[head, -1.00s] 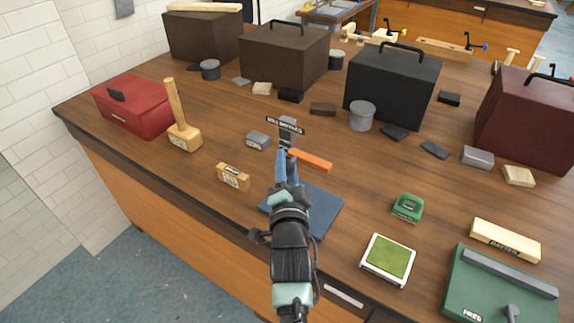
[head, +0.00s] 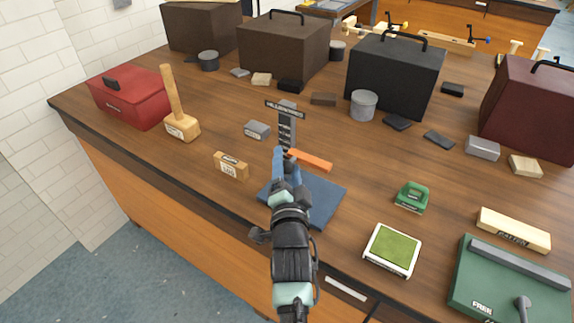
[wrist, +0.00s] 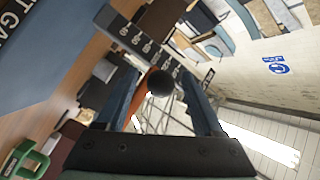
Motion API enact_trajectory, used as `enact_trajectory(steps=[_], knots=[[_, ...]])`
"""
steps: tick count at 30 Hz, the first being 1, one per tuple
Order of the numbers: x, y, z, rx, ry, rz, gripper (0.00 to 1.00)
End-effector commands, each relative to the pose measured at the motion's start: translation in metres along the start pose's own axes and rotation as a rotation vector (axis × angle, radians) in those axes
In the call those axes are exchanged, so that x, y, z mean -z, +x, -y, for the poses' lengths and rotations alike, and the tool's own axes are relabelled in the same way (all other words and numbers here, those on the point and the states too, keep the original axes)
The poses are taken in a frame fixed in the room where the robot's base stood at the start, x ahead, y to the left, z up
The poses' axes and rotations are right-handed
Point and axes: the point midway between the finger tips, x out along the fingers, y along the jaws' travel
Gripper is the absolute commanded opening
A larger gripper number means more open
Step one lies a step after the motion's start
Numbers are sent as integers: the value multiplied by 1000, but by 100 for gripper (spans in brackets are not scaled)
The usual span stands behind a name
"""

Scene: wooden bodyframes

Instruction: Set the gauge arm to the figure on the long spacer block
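The gauge has a blue base (head: 325,208), a grey upright post (head: 287,118) with a sign reading millimetres, and an orange arm (head: 310,160) sticking out to the right. In the wrist view the post (wrist: 145,42) carries a column of figures, too small to read surely. My gripper (head: 279,154) is at the orange arm. Its two blue fingers (wrist: 150,76) stand apart either side of a dark round knob (wrist: 160,82); I cannot tell if they touch it. A labelled wooden block (head: 231,166) and a labelled grey block (head: 257,130) lie left of the gauge; their writing is unclear.
A mallet (head: 182,126) and red box (head: 130,97) stand at the left. A green device (head: 412,197), green-topped pad (head: 392,249), batten (head: 513,230) and green case (head: 510,285) lie at the right. Large dark cases, including a black one (head: 395,80), line the back.

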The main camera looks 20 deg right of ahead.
Motion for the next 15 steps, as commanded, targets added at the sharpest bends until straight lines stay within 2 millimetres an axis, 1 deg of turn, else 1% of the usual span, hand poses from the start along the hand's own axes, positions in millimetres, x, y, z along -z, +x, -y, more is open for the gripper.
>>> enact_trajectory(steps=[5, 8, 11, 15], knots=[[0, 0, 0, 1, 0, 1, 69], [-1, -4, 0, 1, 1, 1, 69], [-3, -13, 0, 1, 0, 4, 69], [-4, -34, -2, 2, -4, 5, 69]])
